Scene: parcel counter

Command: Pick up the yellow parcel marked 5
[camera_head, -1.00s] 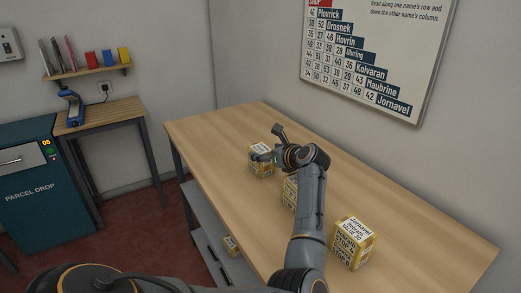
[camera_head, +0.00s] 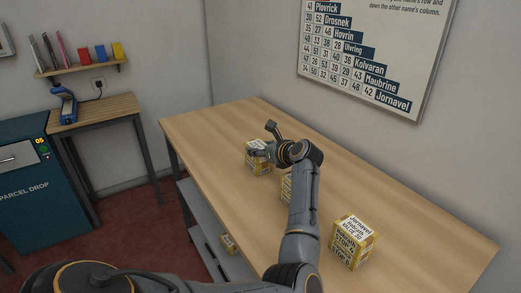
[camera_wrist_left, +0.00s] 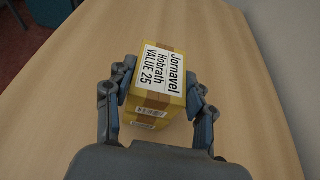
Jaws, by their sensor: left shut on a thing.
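My left gripper (camera_head: 262,153) is shut on the far yellow parcel (camera_head: 257,166) on the wooden table (camera_head: 215,125). In the left wrist view, the gripper (camera_wrist_left: 158,105) has its fingers on two opposite sides of this parcel (camera_wrist_left: 178,50). Its white label reads Jornavel, Hobrath, VALUE 25; I see no mark 5 on the faces in view. It seems to rest on the table, but I cannot tell if it is lifted. A second yellow parcel (camera_head: 285,188) is partly hidden behind my left arm. A third yellow parcel (camera_head: 353,243) stands nearer, right of the arm. My right gripper is not in view.
A small yellow parcel (camera_head: 228,243) lies on the grey lower shelf (camera_head: 203,235). The teal parcel drop (camera_head: 35,205) stands at left, beside a side table (camera_head: 95,114) with a blue device (camera_head: 67,105). The table's far left end is clear.

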